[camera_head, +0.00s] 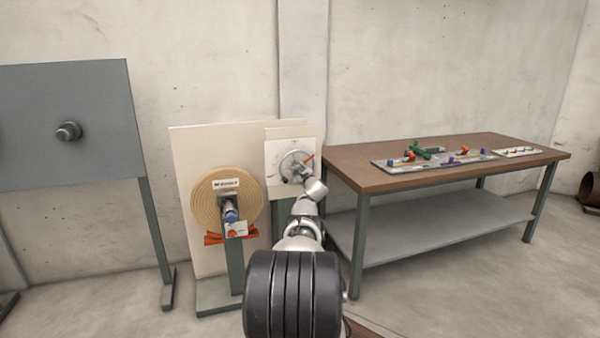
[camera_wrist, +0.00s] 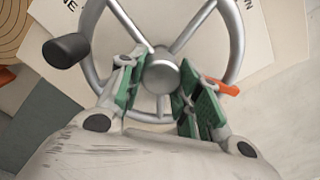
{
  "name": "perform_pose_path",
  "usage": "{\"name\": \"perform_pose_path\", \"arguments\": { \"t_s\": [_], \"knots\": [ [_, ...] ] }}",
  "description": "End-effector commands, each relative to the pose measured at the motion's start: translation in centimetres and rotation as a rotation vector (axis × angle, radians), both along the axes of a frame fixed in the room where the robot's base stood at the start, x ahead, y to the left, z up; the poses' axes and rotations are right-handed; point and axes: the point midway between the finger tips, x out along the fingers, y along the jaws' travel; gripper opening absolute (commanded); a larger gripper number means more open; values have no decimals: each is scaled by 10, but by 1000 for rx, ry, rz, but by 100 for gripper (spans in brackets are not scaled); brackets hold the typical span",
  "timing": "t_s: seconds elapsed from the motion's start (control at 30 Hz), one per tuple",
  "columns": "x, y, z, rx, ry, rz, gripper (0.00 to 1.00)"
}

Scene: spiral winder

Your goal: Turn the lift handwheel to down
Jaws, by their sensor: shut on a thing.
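The lift handwheel (camera_head: 292,160) is a grey metal ring with spokes, mounted on a pale plate (camera_head: 274,150) in the head view. In the wrist view its round hub (camera_wrist: 162,73) is at the centre, with a black knob (camera_wrist: 67,50) on the rim at left. An orange pointer (camera_wrist: 222,87) shows at the right; its link to the wheel is unclear. My gripper (camera_wrist: 160,88) has its green-padded fingers on either side of the hub, shut on the handwheel. The exact contact is partly hidden. The plate's lettering is cut off in the wrist view.
A wound coil (camera_head: 205,202) stands left of the handwheel on a pale board. A brown-topped table (camera_head: 360,170) with small coloured parts stands close at right. A grey panel (camera_head: 70,120) on legs stands far left. Bare floor lies in front of the table.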

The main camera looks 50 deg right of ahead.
Motion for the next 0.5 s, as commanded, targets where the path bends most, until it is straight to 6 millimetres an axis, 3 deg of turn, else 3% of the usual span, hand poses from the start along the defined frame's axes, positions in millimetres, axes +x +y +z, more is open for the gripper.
{"name": "perform_pose_path", "arguments": {
  "t_s": [0.13,0.17,0.27,0.5],
  "knots": [
    [2,1,0,-1,-1,3,0],
    [2,1,0,-1,-1,3,37],
    [1,1,0,-1,-1,3,55],
    [1,0,0,0,-1,2,55]
  ]
}}
